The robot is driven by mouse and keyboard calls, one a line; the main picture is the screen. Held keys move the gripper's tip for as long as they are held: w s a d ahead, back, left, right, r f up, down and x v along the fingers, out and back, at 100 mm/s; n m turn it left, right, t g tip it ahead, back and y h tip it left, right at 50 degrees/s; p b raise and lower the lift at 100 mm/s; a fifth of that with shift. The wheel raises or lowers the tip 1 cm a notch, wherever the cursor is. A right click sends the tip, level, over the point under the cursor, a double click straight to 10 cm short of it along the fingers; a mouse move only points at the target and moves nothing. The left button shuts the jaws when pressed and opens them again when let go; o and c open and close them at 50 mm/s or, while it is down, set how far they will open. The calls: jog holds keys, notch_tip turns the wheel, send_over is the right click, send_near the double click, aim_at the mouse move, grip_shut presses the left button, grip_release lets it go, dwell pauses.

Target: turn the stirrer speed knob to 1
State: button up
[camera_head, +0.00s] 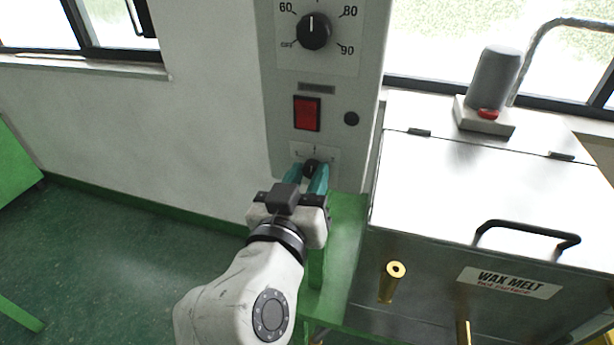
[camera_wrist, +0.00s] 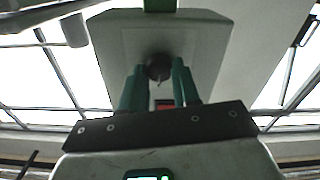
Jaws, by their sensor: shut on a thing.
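The small dark stirrer speed knob (camera_head: 312,168) sits low on the grey control panel (camera_head: 281,140), below the red switch. A short scale surrounds it, too small to read, so I cannot tell its setting. My gripper (camera_head: 312,174) reaches up from below with its two teal fingers shut on the knob, one on either side. The fingers cover part of the knob. In the wrist view the dark knob (camera_wrist: 158,68) shows between the tips of the two fingers.
A red switch (camera_head: 307,113) and a small black button (camera_head: 351,118) are above the knob. A larger temperature dial (camera_head: 314,31) is higher up. The metal wax melt tank (camera_head: 430,215) stands close on the right. Green floor lies open at left.

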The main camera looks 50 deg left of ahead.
jog(key=shift+c, duration=0.5)
jog(key=shift+n, duration=0.4)
jog(key=n+p, duration=0.2)
jog(key=n, duration=0.3)
jog(key=shift+r+n, duration=0.1)
jog(key=shift+n, duration=0.2)
jog(key=n+p, duration=0.2)
jog(key=n, duration=0.2)
jog(key=shift+s+a+f+n+p, duration=0.1)
jog(key=shift+f+n+p, duration=0.1)
jog(key=shift+n+p, duration=0.95)
jog(key=shift+n+b, duration=0.3)
jog(key=shift+n, duration=0.05)
jog(key=o, duration=1.1)
jog(key=shift+c, duration=0.2)
